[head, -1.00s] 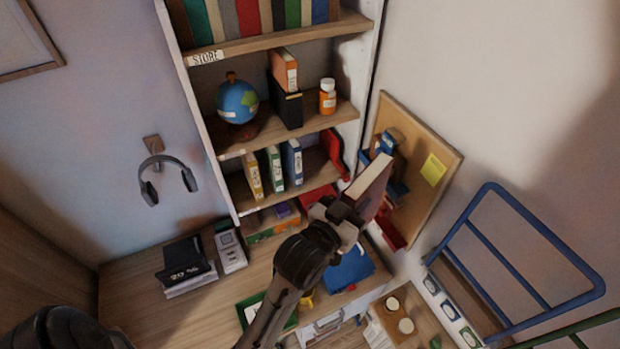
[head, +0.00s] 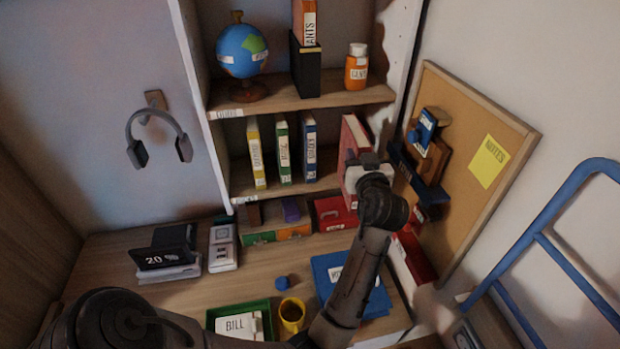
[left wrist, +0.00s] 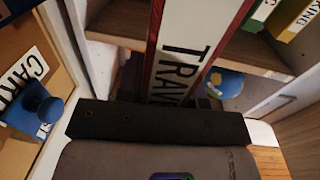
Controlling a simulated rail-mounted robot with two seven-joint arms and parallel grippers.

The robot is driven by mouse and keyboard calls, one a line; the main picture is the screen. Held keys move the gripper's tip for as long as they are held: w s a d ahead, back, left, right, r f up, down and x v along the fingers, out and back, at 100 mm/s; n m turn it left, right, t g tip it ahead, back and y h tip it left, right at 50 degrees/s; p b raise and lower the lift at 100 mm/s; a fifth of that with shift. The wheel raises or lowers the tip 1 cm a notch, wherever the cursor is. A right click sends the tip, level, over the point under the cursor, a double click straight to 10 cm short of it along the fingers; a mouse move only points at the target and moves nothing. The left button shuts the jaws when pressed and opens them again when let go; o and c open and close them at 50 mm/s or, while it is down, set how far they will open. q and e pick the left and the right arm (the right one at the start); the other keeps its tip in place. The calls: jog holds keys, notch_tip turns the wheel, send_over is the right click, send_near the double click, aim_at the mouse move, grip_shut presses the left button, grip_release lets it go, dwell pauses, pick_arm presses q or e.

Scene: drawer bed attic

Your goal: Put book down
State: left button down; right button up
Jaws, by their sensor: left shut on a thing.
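A red book (head: 350,135) stands upright at the right end of the lower shelf (head: 240,182). My left gripper (head: 366,172) is shut on its near, spine side. In the left wrist view the book (left wrist: 190,45) shows a white spine lettered "TRAV", with red covers at both sides. The gripper hides the book's lower part, so I cannot tell whether it touches the shelf board. A yellow book (head: 256,155), a green book (head: 283,152) and a blue book (head: 309,148) stand upright to its left. My right gripper is not in view.
A gap separates the blue and red books. A globe (head: 242,52), a black holder (head: 305,72) and an orange bottle (head: 356,68) stand one shelf up. A corkboard (head: 470,160) is close on the right. The desk below holds a yellow mug (head: 292,314) and blue folder (head: 330,270).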

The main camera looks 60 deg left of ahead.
pick_arm(q)
jog(key=shift+w+a+f+n+g+b, duration=0.15)
jog(key=shift+a+f+n+g+b, duration=0.3)
jog(key=shift+g, duration=0.15)
jog(key=f+p+x, duration=0.2)
jog(key=f+x, duration=0.1)
jog(key=x, duration=1.5)
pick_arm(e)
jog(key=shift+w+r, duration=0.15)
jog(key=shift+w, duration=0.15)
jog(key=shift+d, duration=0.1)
pick_arm(q)
jog(key=shift+f, duration=0.2)
jog(key=c, duration=0.8)
grip_release()
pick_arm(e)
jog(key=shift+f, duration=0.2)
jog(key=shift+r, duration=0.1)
